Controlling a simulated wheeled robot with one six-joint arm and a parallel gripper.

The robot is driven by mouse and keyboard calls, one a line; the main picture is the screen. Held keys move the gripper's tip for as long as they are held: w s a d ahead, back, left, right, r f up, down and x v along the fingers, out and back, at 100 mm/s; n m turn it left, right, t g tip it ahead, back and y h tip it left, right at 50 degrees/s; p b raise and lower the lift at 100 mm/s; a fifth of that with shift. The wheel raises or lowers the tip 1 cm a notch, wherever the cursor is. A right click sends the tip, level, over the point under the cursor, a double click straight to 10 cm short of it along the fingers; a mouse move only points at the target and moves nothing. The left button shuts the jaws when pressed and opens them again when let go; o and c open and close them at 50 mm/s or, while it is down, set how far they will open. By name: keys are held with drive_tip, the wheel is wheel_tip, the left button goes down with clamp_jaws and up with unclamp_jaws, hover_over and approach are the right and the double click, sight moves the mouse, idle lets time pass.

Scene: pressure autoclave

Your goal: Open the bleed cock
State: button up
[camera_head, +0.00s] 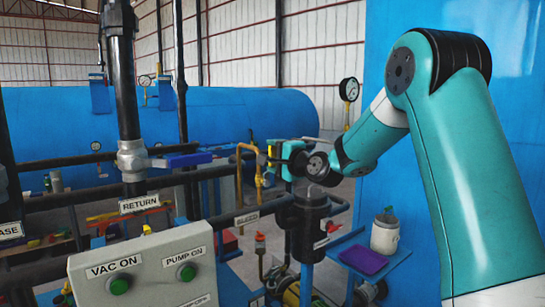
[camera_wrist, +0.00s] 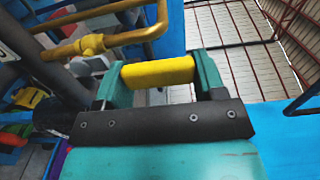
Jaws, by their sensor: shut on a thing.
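My gripper (camera_wrist: 155,75) is shut on a yellow handle (camera_wrist: 158,71), which lies crosswise between its two teal fingers. I take this to be the bleed cock's handle; its joint to the valve is hidden. A brass pipe with a fitting (camera_wrist: 92,44) runs just beyond, at the upper left of the wrist view. In the head view the bent brass pipe (camera_head: 239,160) rises above the BLEED label (camera_head: 246,218). My gripper (camera_head: 270,160) is there at the right of this pipe, and the handle is too small to make out clearly.
A dark cylindrical vessel (camera_head: 308,225) stands just below my wrist. A grey panel with green VAC ON and PUMP ON buttons (camera_head: 187,272) fills the front left. A blue shelf (camera_head: 393,262) holds a jar (camera_head: 385,235) and a purple pad. Dark pipes cross the left side.

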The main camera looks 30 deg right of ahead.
drive_tip(key=shift+d, duration=0.1)
idle(0.3)
drive_tip(key=o, duration=1)
drive_tip(key=shift+s, duration=0.1)
drive_tip(key=s+d+b, duration=0.1)
drive_tip(key=s+b, duration=0.7)
drive_tip(key=s, duration=0.9)
drive_tip(key=shift+d, duration=0.4)
drive_tip(key=shift+a, duration=0.1)
